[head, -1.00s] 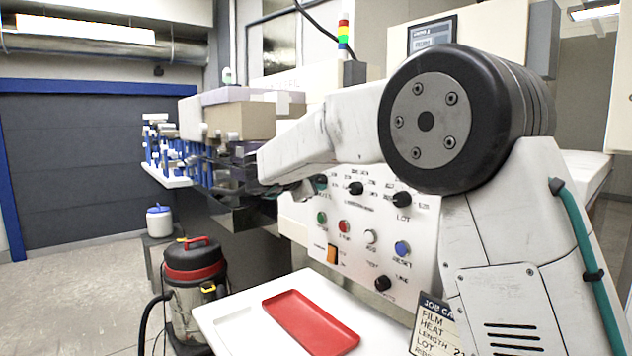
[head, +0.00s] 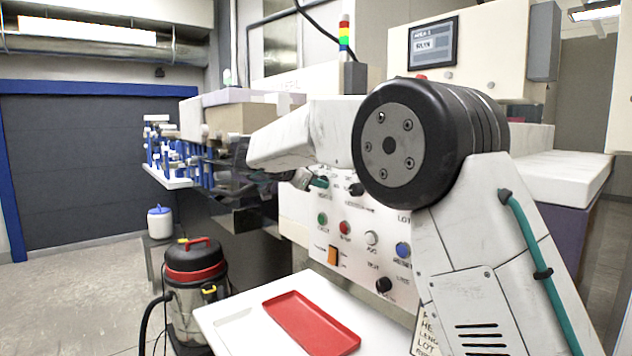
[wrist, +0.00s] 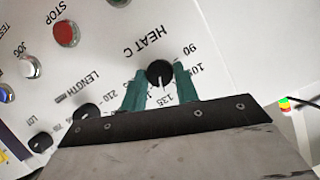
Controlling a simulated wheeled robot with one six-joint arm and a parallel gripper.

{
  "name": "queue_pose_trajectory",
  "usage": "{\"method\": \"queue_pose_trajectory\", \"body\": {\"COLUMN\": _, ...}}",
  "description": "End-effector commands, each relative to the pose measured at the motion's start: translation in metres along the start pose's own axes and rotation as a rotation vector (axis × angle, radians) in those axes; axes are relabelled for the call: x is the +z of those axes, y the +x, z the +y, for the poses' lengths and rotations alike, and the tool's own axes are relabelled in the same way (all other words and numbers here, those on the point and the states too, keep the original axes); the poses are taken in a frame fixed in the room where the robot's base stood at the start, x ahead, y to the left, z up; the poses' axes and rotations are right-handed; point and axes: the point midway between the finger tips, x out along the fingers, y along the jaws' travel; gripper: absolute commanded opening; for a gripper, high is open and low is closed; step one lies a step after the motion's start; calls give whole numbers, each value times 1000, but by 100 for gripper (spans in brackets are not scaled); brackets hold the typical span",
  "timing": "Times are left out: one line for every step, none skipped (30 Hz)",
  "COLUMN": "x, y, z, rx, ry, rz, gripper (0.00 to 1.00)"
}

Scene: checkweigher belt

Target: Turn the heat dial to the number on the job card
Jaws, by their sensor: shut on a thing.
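The heat dial (wrist: 160,73) is a black knob with a light pointer mark under the label HEAT C, seen upside down in the wrist view. Its mark points toward the bottom of the picture, near the partly covered 135. My gripper (wrist: 160,84) has its teal fingers on both sides of the knob, shut on it. In the head view my gripper (head: 320,182) is at the top left of the white control panel (head: 318,232), and the dial is not clearly visible. The job card (head: 427,338) is mostly hidden behind my arm; its heat number cannot be read.
The length dial (wrist: 86,113) is close to the gripper's left finger in the wrist view. The red stop button (wrist: 66,34) and white jog button (wrist: 30,67) are farther left. A red tray (head: 310,322) lies on the white shelf below the panel.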

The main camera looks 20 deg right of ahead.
Motion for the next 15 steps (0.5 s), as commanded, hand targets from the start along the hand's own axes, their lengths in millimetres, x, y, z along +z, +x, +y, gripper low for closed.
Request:
{"method": "queue_pose_trajectory", "body": {"x": 1, "y": 0, "z": 0, "rx": 4, "ry": -10, "rz": -1, "gripper": 8}}
{"method": "queue_pose_trajectory", "body": {"x": 1, "y": 0, "z": 0, "rx": 6, "ry": -16, "rz": -1, "gripper": 8}}
{"method": "queue_pose_trajectory", "body": {"x": 1, "y": 0, "z": 0, "rx": 8, "ry": -21, "rz": -1, "gripper": 8}}
{"method": "queue_pose_trajectory", "body": {"x": 1, "y": 0, "z": 0, "rx": 9, "ry": -24, "rz": -1, "gripper": 8}}
{"method": "queue_pose_trajectory", "body": {"x": 0, "y": 0, "z": 0, "rx": 10, "ry": -27, "rz": 0, "gripper": 8}}
{"method": "queue_pose_trajectory", "body": {"x": 0, "y": 0, "z": 0, "rx": 11, "ry": -30, "rz": 0, "gripper": 8}}
{"method": "queue_pose_trajectory", "body": {"x": 0, "y": 0, "z": 0, "rx": 12, "ry": -31, "rz": 0, "gripper": 8}}
{"method": "queue_pose_trajectory", "body": {"x": 0, "y": 0, "z": 0, "rx": 12, "ry": -32, "rz": 0, "gripper": 8}}
{"method": "queue_pose_trajectory", "body": {"x": 0, "y": 0, "z": 0, "rx": 12, "ry": -33, "rz": 0, "gripper": 8}}
{"method": "queue_pose_trajectory", "body": {"x": 0, "y": 0, "z": 0, "rx": 12, "ry": -33, "rz": 0, "gripper": 8}}
{"method": "queue_pose_trajectory", "body": {"x": 0, "y": 0, "z": 0, "rx": 12, "ry": -33, "rz": 0, "gripper": 8}}
{"method": "queue_pose_trajectory", "body": {"x": 0, "y": 0, "z": 0, "rx": 12, "ry": -33, "rz": 0, "gripper": 8}}
{"method": "queue_pose_trajectory", "body": {"x": 0, "y": 0, "z": 0, "rx": 12, "ry": -32, "rz": 0, "gripper": 8}}
{"method": "queue_pose_trajectory", "body": {"x": 0, "y": 0, "z": 0, "rx": 12, "ry": -32, "rz": 0, "gripper": 8}}
{"method": "queue_pose_trajectory", "body": {"x": 0, "y": 0, "z": 0, "rx": 12, "ry": -32, "rz": 0, "gripper": 8}}
